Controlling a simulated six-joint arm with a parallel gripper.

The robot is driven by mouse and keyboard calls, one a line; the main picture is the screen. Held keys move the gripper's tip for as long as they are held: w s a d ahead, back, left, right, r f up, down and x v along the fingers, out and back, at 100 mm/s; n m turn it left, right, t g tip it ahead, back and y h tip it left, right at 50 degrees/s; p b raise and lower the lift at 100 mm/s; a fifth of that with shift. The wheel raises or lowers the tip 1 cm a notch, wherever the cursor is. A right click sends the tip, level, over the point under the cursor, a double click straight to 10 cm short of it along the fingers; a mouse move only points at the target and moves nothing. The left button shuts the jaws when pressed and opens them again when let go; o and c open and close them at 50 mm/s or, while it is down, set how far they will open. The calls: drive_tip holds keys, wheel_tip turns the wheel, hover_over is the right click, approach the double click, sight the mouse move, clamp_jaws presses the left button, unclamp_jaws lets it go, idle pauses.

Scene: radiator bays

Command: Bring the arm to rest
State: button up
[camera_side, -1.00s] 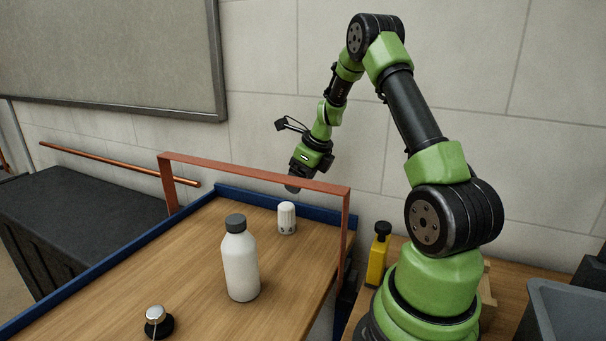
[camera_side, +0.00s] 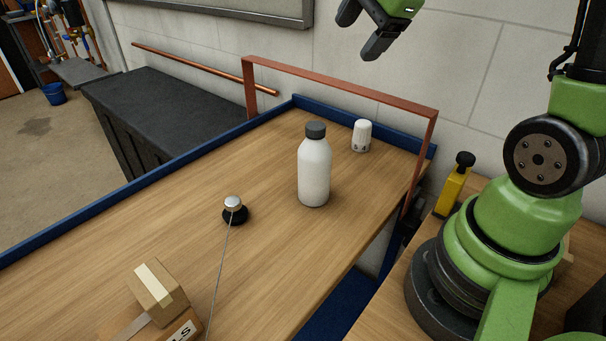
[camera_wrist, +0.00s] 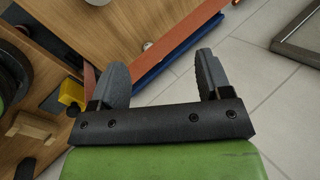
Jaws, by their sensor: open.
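My gripper (camera_side: 362,28) is at the top of the side view, in front of the wall and above the red frame. Its two dark fingers are apart with nothing between them. The wrist view also shows my gripper (camera_wrist: 162,80) open and empty. Part of my arm is cut off by the top edge of the side view.
A red frame (camera_side: 340,82) spans the wooden table (camera_side: 260,255). Boxes (camera_side: 155,290) sit in front; a yellow bottle (camera_side: 452,190) stands beside my base.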

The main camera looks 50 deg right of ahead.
drive_tip(key=s+a+r+n+t+y, duration=0.1)
drive_tip(key=s+a+r+n+y, duration=0.1)
drive_tip(key=s+a+n, duration=1.1)
drive_tip(key=s+n, duration=0.1)
drive_tip(key=n, duration=0.2)
drive_tip(key=shift+r+n, duration=0.2)
drive_tip(key=shift+n, duration=0.2)
